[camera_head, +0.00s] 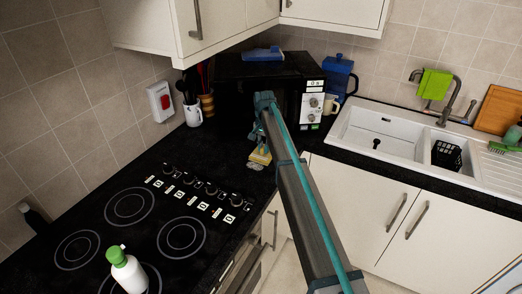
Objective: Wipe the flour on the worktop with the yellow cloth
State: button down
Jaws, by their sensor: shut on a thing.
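My gripper (262,133) is over the black worktop (210,146), in front of the microwave and at the end of my arm. It is shut on the yellow cloth (260,156), which hangs below it at the worktop surface. I cannot tell whether the cloth presses on the worktop. A small pale patch of flour (255,166) shows on the worktop just below the cloth in the picture. My arm and the cloth may hide more of it.
A black microwave (238,98) stands behind my gripper. The hob (150,225) carries a white bottle with a green cap (127,270). A utensil mug (192,116) stands left of the microwave. A white sink (385,132) lies right. Wall cupboards (215,22) hang above.

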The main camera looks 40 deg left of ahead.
aim_at(258, 160)
jog(key=shift+s+d+f, duration=0.1)
jog(key=shift+s+d, duration=0.15)
jog(key=shift+s, duration=1.1)
jog(key=shift+s+d+f, duration=0.1)
jog(key=shift+s+d, duration=0.1)
jog(key=shift+s, duration=1.1)
jog(key=shift+s+d+r, duration=0.1)
jog(key=shift+s, duration=0.8)
jog(key=shift+s+d+r, duration=0.1)
jog(key=shift+s, duration=0.8)
jog(key=shift+w, duration=0.1)
jog(key=c, duration=1.4)
grip_release()
jog(key=shift+f, duration=0.45)
grip_shut()
